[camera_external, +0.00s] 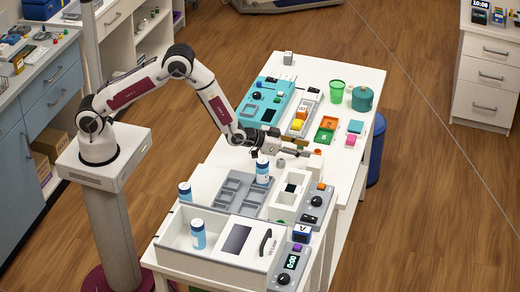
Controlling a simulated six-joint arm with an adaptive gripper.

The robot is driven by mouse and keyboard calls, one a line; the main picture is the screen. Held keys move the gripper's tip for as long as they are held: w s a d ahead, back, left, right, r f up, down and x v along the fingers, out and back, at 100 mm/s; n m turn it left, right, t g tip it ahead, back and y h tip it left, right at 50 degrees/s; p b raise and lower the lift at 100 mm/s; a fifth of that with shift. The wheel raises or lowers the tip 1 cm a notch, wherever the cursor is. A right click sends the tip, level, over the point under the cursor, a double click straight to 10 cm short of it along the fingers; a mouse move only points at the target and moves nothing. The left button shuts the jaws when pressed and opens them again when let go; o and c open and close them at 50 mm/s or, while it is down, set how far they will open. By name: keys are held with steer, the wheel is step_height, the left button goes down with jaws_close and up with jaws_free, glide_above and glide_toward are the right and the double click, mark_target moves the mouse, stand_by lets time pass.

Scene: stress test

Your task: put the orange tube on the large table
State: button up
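The large white table (345,76) runs from the centre toward the back, with many items on it. My gripper (303,154) reaches in low from the left over the table's middle, pointing right. A small orange spot (317,151) shows right at its fingertips, beside a small white block (315,163). I cannot tell whether this spot is the orange tube or whether the gripper touches it. The fingers are too small to show whether they are open or shut. No other clearly tube-shaped orange thing is visible.
Blue-and-white bottles stand at the grey tray (228,193) and in the white bin (176,238). Grey devices (315,207) line the right front.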

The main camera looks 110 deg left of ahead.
steer(key=v, duration=0.6)
steer(key=shift+s+d, duration=0.1)
steer(key=shift+d, duration=0.05)
steer(key=shift+r, duration=0.15)
stand_by(0.8)
steer(key=s+d+r+m+g+h, duration=0.1)
steer(key=s+d+r+m+h, duration=0.15)
steer(key=s+d+r, duration=0.55)
steer(key=s+d+r+m+g+h, duration=0.1)
steer(key=s+d+r+h, duration=0.2)
steer(key=s+d+r, duration=0.5)
steer(key=s+d+r+g, duration=0.1)
steer(key=s+d, duration=0.1)
steer(key=s, duration=0.7)
steer(key=s+d+r+m+g, duration=0.1)
steer(key=s+d+r, duration=0.1)
steer(key=s, duration=0.7)
steer(key=s+d+r+m+g, duration=0.1)
steer(key=s+d, duration=0.3)
steer(key=s, duration=0.5)
steer(key=shift+r+g+h, duration=0.45)
steer(key=shift+r+g, duration=0.05)
steer(key=shift+g, duration=0.1)
